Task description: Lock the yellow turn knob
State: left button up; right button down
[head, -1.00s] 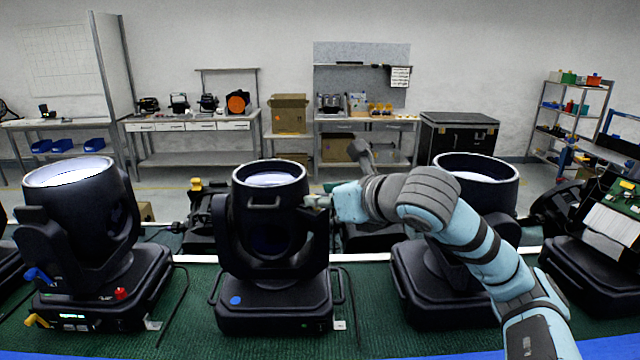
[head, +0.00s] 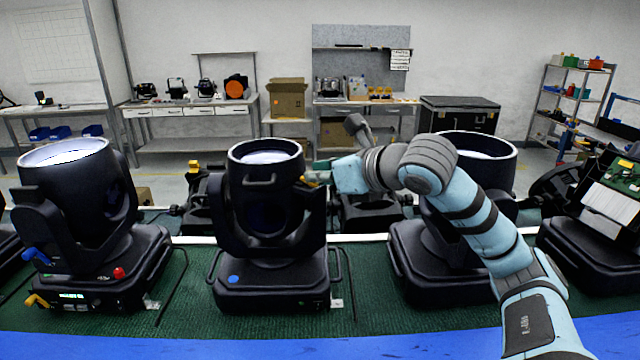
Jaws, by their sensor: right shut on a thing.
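A black moving-head lamp (head: 268,222) stands upright in the middle of the bench, with a blue round knob (head: 234,280) on its base. My right arm reaches in from the right, and my right gripper (head: 318,180) is at the upper right side of this lamp, at the top of its yoke arm. A small yellowish part, seemingly the yellow turn knob (head: 311,184), shows at the fingertips. The gripper is shut on it, and the fingers hide most of it. The knob's exact angle cannot be told. My left gripper is not in view.
A left lamp (head: 75,195) carries a blue lever, a yellow lever (head: 36,301) and a red knob. Another lamp (head: 440,262) stands right, partly behind my arm. A back unit has a yellow part (head: 193,165). The green mat (head: 190,310) is clear in front.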

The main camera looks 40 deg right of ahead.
pick_arm(q)
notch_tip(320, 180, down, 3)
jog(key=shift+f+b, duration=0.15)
jog(key=shift+b, duration=0.55)
pick_arm(e)
jog(key=n+y, duration=0.1)
jog(key=y, duration=0.1)
jog(key=n+y, duration=0.2)
jog(key=shift+d+f+g, duration=0.1)
jog(key=shift+d+g, duration=0.25)
jog(key=shift+g, duration=0.05)
jog(key=c, duration=1.8)
grip_release()
jog(key=shift+a, duration=0.1)
jog(key=shift+o, duration=0.2)
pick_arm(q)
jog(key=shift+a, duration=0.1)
pick_arm(e)
notch_tip(320, 180, up, 10)
